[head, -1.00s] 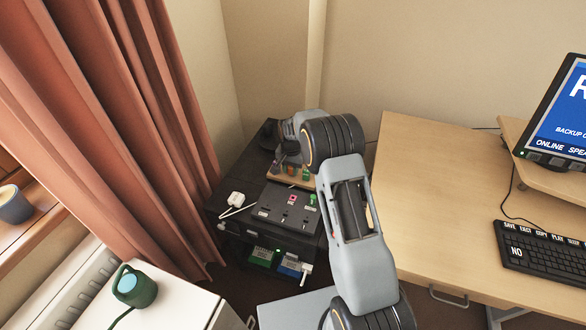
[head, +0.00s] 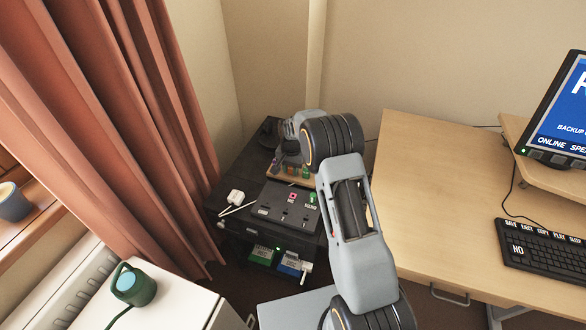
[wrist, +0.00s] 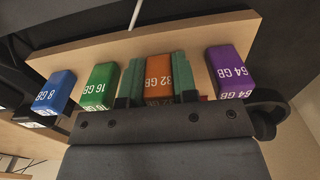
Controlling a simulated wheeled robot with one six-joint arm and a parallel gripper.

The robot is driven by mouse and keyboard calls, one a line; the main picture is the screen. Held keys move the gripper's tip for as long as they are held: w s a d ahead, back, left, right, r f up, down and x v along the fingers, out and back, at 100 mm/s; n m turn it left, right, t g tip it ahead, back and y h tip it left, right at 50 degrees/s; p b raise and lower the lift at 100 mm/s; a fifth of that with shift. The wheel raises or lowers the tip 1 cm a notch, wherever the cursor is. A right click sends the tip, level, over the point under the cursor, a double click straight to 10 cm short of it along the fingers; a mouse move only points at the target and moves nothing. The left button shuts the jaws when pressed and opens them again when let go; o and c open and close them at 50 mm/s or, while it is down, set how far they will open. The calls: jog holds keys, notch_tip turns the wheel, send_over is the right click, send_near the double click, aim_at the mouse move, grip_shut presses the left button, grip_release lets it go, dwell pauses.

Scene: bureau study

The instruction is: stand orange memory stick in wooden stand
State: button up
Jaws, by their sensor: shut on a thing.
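My gripper (wrist: 160,82) is shut on the orange memory stick (wrist: 159,76), marked 32 GB, with one greenish finger on each side. The stick is upright in the row over the wooden stand (wrist: 200,38), between the green stick (wrist: 99,87) and the purple stick (wrist: 229,72). Its lower end is hidden, so I cannot tell whether it is seated in the stand. A blue stick (wrist: 55,91) stands at the far left of the row. In the head view the wooden stand (head: 283,181) is on the dark cabinet, partly covered by my arm.
A black panel with switches (head: 287,205) lies in front of the stand. A white plug-like item (head: 236,196) is left of it. Green and blue boxes (head: 262,254) sit lower on the cabinet. The wooden desk (head: 425,205) is to the right, curtains to the left.

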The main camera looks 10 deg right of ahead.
jog(key=o, duration=1)
notch_tip(320, 180, up, 14)
jog(key=shift+s+d+r+n+t+p, duration=0.1)
jog(key=shift+s+r+n+t+p, duration=0.9)
jog(key=shift+s+r, duration=2.9)
jog(key=shift+s+d+r+n+t+p, duration=0.15)
jog(key=shift+s+r+n+p, duration=1.7)
jog(key=shift+s, duration=4.15)
jog(key=shift+s+r+n+t+p, duration=0.6)
jog(key=shift+s+r+p, duration=1.7)
jog(key=shift+s, duration=2.65)
